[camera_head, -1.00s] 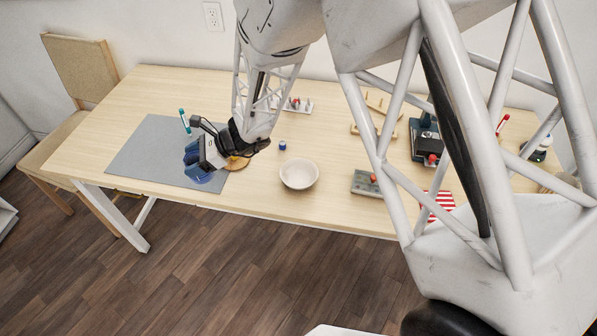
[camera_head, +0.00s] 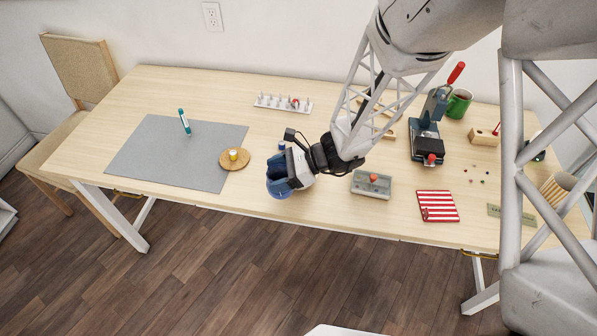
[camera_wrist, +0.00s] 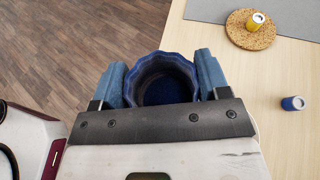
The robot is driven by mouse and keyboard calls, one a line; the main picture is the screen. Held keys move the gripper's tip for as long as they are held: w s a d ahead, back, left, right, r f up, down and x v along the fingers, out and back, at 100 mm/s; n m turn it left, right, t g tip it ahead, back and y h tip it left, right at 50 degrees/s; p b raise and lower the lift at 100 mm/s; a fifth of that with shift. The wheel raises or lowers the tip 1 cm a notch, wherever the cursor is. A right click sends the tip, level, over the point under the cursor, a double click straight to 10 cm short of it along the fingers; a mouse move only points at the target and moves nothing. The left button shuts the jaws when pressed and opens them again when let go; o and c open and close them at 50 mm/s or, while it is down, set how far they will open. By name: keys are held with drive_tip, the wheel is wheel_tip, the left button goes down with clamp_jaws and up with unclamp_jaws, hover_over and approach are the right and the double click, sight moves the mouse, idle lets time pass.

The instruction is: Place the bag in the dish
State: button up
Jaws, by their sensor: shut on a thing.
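In the head view my gripper (camera_head: 281,180) holds the bag (camera_head: 280,191) at the front middle of the table. The height of the bag over the table is hard to tell. The dish is not visible now; the white bowl seen earlier stood about where my gripper now blocks the view.
A grey box (camera_head: 371,185) and a red striped cloth (camera_head: 437,206) are to the right. The table's front edge is close.

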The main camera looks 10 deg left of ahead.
drive_tip(key=s+d, duration=0.5)
drive_tip(key=d, duration=0.6)
drive_tip(key=shift+m+t, duration=0.3)
drive_tip(key=shift+t, duration=0.1)
drive_tip(key=shift+r, duration=0.1)
drive_tip(key=w+a, duration=0.4)
drive_tip(key=w, duration=0.3)
drive_tip(key=w+a+f, duration=0.1)
drive_tip(key=w+a, duration=0.2)
drive_tip(key=w, duration=0.4)
drive_tip(key=shift+a+f, duration=0.25)
drive_tip(key=shift+a, duration=0.1)
drive_tip(key=shift+s+f, duration=0.1)
drive_tip(key=shift+f, duration=1.65)
drive_tip(key=shift+f, duration=0.1)
